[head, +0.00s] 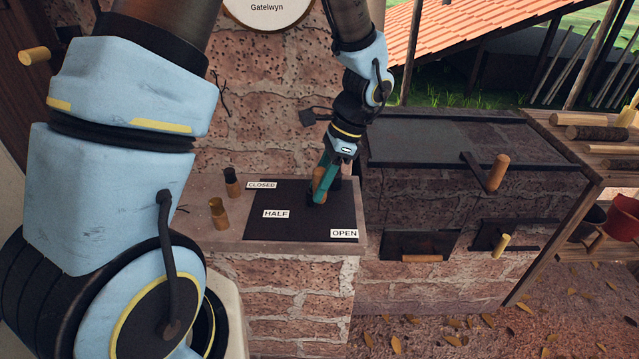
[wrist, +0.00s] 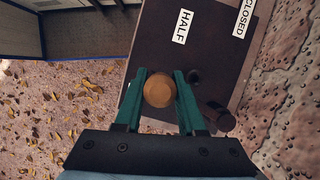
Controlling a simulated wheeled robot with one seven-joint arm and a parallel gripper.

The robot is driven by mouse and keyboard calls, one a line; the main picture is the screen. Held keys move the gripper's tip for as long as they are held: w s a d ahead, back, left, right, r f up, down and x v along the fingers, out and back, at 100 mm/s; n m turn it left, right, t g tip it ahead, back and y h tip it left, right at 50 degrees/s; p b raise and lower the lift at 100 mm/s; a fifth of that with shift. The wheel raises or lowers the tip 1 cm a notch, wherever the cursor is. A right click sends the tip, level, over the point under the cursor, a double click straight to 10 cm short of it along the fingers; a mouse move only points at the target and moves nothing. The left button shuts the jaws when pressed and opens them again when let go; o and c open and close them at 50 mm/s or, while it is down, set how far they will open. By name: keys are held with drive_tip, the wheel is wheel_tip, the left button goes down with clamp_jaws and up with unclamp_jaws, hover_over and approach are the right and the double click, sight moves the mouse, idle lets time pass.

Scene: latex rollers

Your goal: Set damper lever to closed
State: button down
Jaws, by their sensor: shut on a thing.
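The damper lever's wooden handle (head: 318,177) stands over the dark plate (head: 300,229), to the right of the HALF label (head: 276,214). The CLOSED label (head: 262,185) is at the plate's back left and the OPEN label (head: 344,233) at its front right. My gripper (head: 321,186) reaches down from behind, its green fingers around the handle. In the wrist view the handle's round top (wrist: 158,88) sits between the two fingers (wrist: 160,76), shut on it. The lever's arm and pivot are mostly hidden, so its exact direction is hard to tell.
Two small bottles (head: 218,213) (head: 232,182) stand left of the plate on the ledge. The brick wall rises behind. To the right is a brick stove (head: 430,145) with wooden-handled fittings (head: 498,172). The space above the plate's left side is clear.

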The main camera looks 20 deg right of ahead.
drive_tip(key=shift+a, duration=0.15)
drive_tip(key=w+a+m+t+h+p, duration=0.1)
drive_tip(key=w+a+m+t, duration=0.1)
drive_tip(key=w+m, duration=0.5)
drive_tip(key=w+a+m+t+h+p, duration=0.1)
drive_tip(key=w+a+m+t+h, duration=0.1)
drive_tip(key=w+m, duration=0.5)
drive_tip(key=shift+w+a+m+h, duration=0.25)
drive_tip(key=shift+a+m+h, duration=0.05)
drive_tip(key=shift+m, duration=0.2)
idle(0.4)
drive_tip(key=c, duration=0.5)
unclamp_jaws()
drive_tip(key=shift+r, duration=0.1)
